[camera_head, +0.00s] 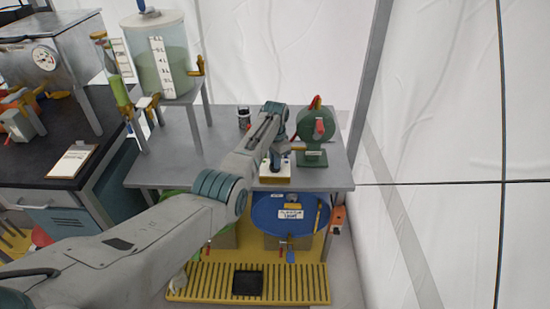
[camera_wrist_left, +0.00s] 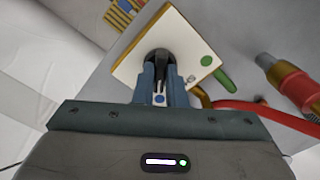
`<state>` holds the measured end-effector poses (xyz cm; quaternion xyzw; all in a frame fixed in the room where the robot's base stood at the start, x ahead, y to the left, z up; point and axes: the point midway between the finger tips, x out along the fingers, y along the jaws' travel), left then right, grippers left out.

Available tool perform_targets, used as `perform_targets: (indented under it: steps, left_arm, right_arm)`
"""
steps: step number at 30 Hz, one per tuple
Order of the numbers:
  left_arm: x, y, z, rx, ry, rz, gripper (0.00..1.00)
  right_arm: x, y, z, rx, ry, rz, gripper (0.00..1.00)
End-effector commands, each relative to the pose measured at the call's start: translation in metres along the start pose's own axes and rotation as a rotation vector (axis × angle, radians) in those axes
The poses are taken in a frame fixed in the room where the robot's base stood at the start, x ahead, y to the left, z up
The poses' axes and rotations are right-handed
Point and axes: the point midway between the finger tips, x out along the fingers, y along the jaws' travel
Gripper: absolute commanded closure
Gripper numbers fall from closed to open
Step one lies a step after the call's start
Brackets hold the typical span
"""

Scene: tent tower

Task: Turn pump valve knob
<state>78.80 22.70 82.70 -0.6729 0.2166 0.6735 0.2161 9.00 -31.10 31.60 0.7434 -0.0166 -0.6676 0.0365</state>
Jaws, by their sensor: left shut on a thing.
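The pump valve knob (camera_wrist_left: 160,60) is black and sits on a white plate with yellow edges (camera_wrist_left: 190,28). The plate bears a green dot and a blue dot. My left gripper (camera_wrist_left: 160,72) is shut on the knob, with one finger on each side of it. In the head view my left arm reaches across to the white box (camera_head: 262,178) on the grey table, and the left gripper (camera_head: 275,160) is down over it. The knob is hidden there by the gripper. My right gripper is not in view.
A green pump with a red handle (camera_head: 316,126) stands just right of the box. A red hose (camera_wrist_left: 265,112) runs beside the plate. A dark can (camera_head: 244,117) stands on the table (camera_head: 165,165). A blue drum (camera_head: 270,214) is below the front edge.

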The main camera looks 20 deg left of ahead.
Motion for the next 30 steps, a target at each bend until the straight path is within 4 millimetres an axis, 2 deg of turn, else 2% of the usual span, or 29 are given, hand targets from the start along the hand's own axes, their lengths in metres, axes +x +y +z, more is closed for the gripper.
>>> perform_targets:
  steps: [9,18,30]
  left_arm:
    - [-0.003,-0.001,0.0,-0.3,0.0,-0.001,1.0]
    - [-0.002,-0.001,0.0,-0.541,0.0,-0.001,1.0]
    - [-0.002,-0.001,-0.001,-0.707,0.003,-0.001,1.0]
  right_arm:
    - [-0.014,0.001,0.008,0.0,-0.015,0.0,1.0]
    - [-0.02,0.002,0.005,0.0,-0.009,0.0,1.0]
    - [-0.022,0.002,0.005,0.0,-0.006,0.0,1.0]
